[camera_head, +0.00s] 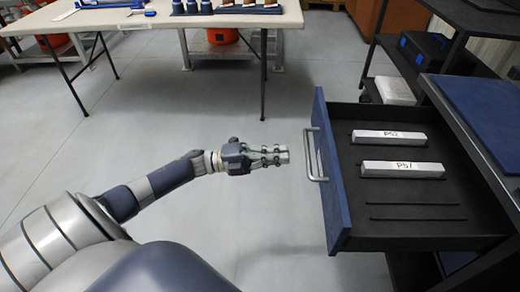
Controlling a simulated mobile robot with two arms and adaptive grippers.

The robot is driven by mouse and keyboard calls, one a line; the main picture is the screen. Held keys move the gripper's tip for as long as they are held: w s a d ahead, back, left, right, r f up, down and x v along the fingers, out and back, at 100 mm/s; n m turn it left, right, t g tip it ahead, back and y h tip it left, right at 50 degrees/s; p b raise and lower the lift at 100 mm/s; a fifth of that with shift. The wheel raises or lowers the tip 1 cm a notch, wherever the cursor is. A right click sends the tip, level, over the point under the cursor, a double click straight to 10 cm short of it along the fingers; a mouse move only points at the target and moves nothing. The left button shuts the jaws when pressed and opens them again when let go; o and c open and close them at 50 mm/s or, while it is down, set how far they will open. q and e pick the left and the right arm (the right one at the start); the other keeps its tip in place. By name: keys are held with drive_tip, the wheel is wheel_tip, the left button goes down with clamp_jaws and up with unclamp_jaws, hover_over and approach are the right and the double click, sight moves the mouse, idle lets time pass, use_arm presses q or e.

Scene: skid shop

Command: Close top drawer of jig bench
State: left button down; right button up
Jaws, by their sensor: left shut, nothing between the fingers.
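The top drawer (420,234) of the jig bench (480,108) is pulled out to the left, on the right side of the head view. Its blue front panel (331,185) carries a silver bar handle (312,155). Two white blocks marked PS2 (389,138) and PS1 (402,169) lie inside on the dark drawer floor. My left gripper (284,155) is shut and empty. It points right at the handle, with a small gap seen between its fingertips and the handle. My right gripper is not in view.
A folding table (120,20) with small parts on it stands at the back left, with orange buckets (222,36) beneath. A dark cart (470,18) with a black case (424,48) stands behind the drawer. The grey floor between is clear.

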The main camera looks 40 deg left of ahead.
use_arm(q)
drive_tip(key=shift+x, duration=1.95)
